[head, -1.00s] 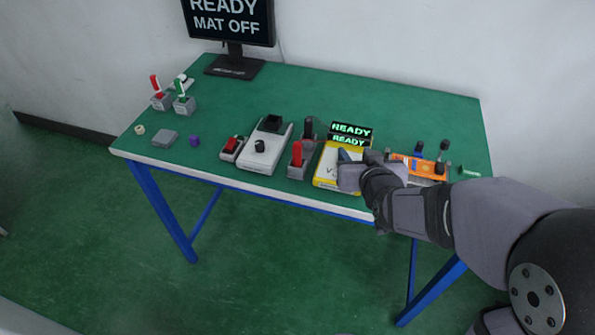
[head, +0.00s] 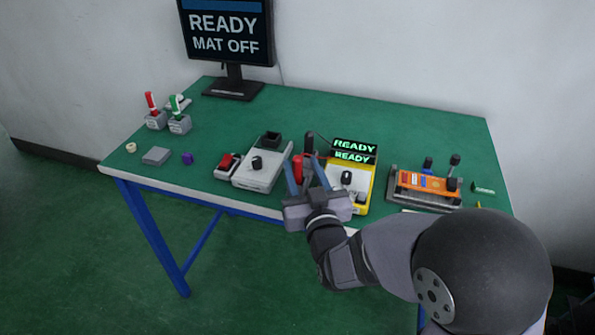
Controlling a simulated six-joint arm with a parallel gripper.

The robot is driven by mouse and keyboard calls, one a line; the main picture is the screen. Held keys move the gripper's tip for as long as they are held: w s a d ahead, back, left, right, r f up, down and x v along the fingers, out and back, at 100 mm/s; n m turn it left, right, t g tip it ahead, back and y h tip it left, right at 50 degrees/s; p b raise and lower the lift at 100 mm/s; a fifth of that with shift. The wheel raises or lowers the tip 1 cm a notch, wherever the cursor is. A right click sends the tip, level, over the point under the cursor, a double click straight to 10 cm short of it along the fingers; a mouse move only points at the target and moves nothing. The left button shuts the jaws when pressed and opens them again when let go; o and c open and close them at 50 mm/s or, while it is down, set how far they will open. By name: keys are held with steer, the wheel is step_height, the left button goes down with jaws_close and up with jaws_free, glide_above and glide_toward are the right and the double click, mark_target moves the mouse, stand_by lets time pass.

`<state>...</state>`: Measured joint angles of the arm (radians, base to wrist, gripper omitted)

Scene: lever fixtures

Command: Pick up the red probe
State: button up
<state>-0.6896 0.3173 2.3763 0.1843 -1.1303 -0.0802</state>
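The red probe (head: 298,168) stands upright beside a black probe (head: 309,143) to the left of the yellow meter. Its grey holder is mostly hidden behind my gripper. My gripper (head: 301,164) is open, with its two blue fingers apart and pointing toward the back of the table. In the head view the red probe shows between the fingers. I cannot tell how far the fingertips are from it.
The yellow meter (head: 363,193) with a lit READY display is close on the right. A white box (head: 258,178) and a red switch (head: 227,162) are on the left. The table's middle back is clear.

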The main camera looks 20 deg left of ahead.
steer(key=shift+a+p+x, duration=0.25)
steer(key=shift+p+x, duration=0.2)
steer(key=shift+x, duration=1.75)
steer(key=shift+w+a+f, duration=0.15)
steer(key=shift+w+a, duration=0.25)
steer(key=shift+w, duration=0.1)
jaws_close()
